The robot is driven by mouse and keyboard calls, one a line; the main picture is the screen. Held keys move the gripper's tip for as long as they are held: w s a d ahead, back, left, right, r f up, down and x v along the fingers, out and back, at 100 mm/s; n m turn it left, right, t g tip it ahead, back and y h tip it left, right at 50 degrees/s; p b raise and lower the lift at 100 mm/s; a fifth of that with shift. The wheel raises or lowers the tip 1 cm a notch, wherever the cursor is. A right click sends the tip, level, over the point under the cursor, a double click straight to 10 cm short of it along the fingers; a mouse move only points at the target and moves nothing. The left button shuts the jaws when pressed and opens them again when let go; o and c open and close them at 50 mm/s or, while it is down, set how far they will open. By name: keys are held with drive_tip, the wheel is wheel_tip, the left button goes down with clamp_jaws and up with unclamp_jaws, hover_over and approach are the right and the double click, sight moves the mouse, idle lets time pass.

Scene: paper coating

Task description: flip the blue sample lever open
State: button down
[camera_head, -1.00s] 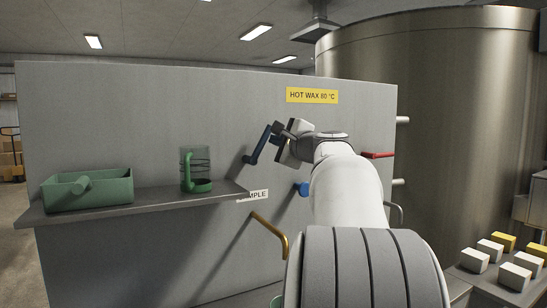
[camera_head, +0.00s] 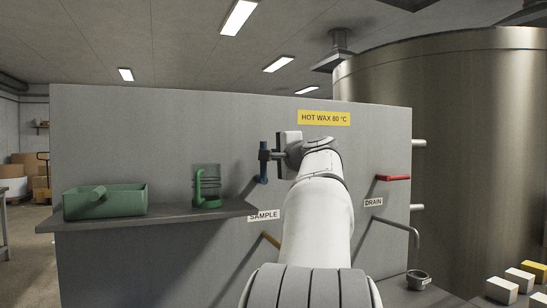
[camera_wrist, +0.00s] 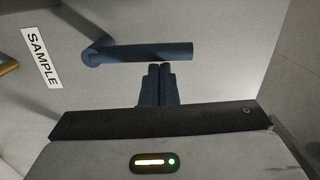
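The blue sample lever (camera_head: 263,174) is on the grey panel above the SAMPLE label (camera_head: 264,215). It stands about upright in the head view, partly hidden by my gripper (camera_head: 264,155). In the wrist view the blue lever (camera_wrist: 140,51) lies across the picture, its pivot end at the left near the SAMPLE label (camera_wrist: 41,58). My gripper (camera_wrist: 156,68) has its two fingers together, with no lever between them. The fingertips are right beside the lever's handle. I cannot tell whether they touch it.
A red lever (camera_head: 393,178) is right of my arm, above the DRAIN label (camera_head: 373,202). A shelf (camera_head: 160,217) at left holds a green tray (camera_head: 120,203) and a green-handled cup (camera_head: 206,185). A large metal tank (camera_head: 470,150) stands at right.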

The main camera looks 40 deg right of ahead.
idle(0.3)
drive_tip(key=s, duration=1.1)
drive_tip(key=shift+s+b, duration=0.3)
drive_tip(key=shift+d, duration=0.15)
